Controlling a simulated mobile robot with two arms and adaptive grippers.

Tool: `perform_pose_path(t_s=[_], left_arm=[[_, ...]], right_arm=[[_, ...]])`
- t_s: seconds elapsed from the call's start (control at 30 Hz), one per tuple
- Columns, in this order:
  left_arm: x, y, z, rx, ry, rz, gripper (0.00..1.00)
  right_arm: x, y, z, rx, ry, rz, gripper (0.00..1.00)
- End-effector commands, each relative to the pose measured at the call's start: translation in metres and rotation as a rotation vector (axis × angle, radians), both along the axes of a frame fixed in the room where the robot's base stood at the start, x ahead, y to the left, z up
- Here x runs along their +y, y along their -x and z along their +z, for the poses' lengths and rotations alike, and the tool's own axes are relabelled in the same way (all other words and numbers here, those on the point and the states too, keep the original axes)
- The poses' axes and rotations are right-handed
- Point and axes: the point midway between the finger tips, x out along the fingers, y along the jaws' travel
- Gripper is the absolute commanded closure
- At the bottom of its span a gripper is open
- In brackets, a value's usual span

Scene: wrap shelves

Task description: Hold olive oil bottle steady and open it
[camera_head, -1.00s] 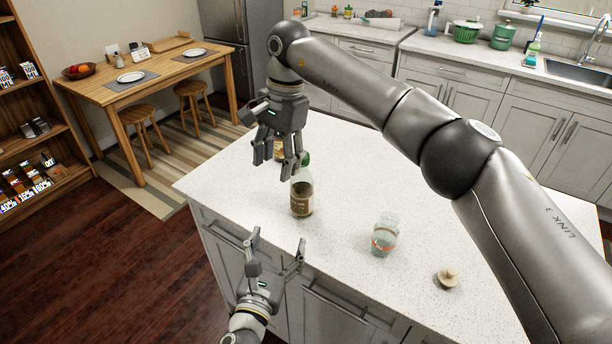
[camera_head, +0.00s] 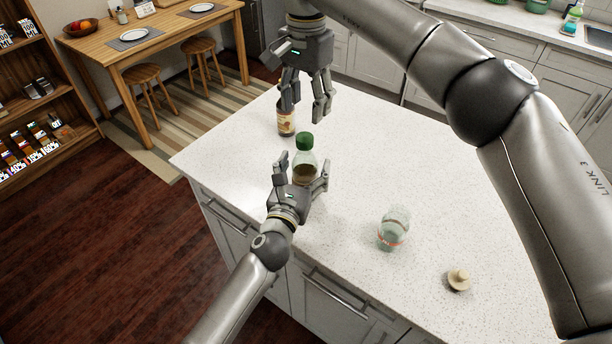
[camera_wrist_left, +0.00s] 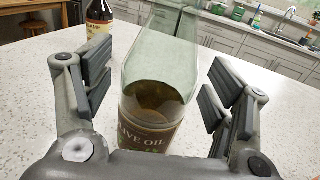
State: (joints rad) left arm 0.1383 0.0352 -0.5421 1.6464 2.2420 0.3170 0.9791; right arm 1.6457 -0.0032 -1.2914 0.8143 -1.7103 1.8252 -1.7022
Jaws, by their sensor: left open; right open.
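The olive oil bottle (camera_head: 304,160) stands upright on the island counter, with its green cap (camera_head: 305,140) on. Its clear upper body and "OLIVE OIL" label (camera_wrist_left: 148,137) show in the left wrist view; the cap is outside that view. My left gripper (camera_head: 302,172) is open, with its fingers on either side of the bottle and gaps between the pads and the glass. It also shows in the left wrist view (camera_wrist_left: 155,95). My right gripper (camera_head: 306,108) is open and empty, above the counter beyond the bottle's cap.
A brown sauce bottle (camera_head: 286,124) stands behind the olive oil, below my right gripper. An open glass jar (camera_head: 393,230) and a small beige lid (camera_head: 458,280) are on the right of the white speckled counter (camera_head: 350,190). The counter's middle right is clear.

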Motion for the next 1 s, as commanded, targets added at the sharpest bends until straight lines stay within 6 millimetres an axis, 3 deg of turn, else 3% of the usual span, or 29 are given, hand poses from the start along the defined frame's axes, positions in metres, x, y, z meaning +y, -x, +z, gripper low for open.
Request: perform_pose_path(t_s=[0.2, 0.5, 1.0], left_arm=[[-0.005, -0.015, 0.0, 0.0, 0.0, 0.0, 0.22], [-0.005, -0.017, 0.0, 0.001, 0.0, 0.0, 0.22], [-0.005, -0.016, 0.0, 0.001, 0.0, 0.0, 0.85]], right_arm=[[0.001, 0.0, 0.0, -0.001, -0.001, 0.001, 0.47], [0.001, 0.0, 0.0, -0.001, -0.001, 0.001, 0.47], [0.001, 0.0, 0.0, -0.001, -0.001, 0.001, 0.47]])
